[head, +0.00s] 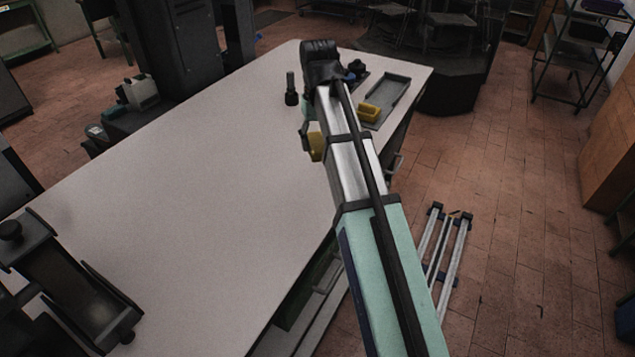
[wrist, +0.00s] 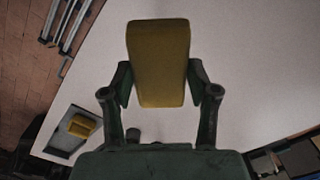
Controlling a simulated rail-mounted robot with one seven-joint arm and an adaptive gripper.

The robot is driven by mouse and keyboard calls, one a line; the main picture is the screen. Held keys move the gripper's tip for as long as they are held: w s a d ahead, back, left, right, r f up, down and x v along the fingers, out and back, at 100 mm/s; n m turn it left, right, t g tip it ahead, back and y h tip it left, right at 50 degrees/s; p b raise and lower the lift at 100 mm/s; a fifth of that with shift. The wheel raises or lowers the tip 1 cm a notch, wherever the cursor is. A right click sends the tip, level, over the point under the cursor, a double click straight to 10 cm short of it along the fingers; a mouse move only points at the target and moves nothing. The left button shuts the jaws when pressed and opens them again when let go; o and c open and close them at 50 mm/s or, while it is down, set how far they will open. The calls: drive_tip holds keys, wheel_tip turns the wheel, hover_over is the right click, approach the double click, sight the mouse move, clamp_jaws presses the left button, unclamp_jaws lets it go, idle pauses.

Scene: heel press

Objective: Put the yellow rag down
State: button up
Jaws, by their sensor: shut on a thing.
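My gripper (wrist: 160,86) is shut on the yellow rag (wrist: 159,50), which looks like a thick folded block between the two fingers in the wrist view. In the head view the held rag (head: 316,149) shows partly, beside my arm, over the white table (head: 180,200) near its right edge. My arm hides part of it. I cannot tell its exact height above the table top. A second yellow piece (head: 369,112) is at the grey tray (head: 395,93); it also shows in the wrist view (wrist: 80,126).
A dark upright object (head: 291,90) stands on the table left of my arm. A small dark blue object (head: 356,69) is near the tray. A black fixture (head: 70,280) is at the lower left. The middle of the table is clear.

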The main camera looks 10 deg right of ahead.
sight(318, 189)
wheel_tip(318, 189, down, 14)
drive_tip(key=p, duration=0.2)
drive_tip(key=shift+r+p, duration=0.15)
drive_tip(key=shift+p, duration=0.2)
drive_tip(key=o, duration=1.2)
wheel_tip(318, 189, up, 12)
drive_tip(key=b, duration=0.2)
drive_tip(key=shift+b, duration=0.3)
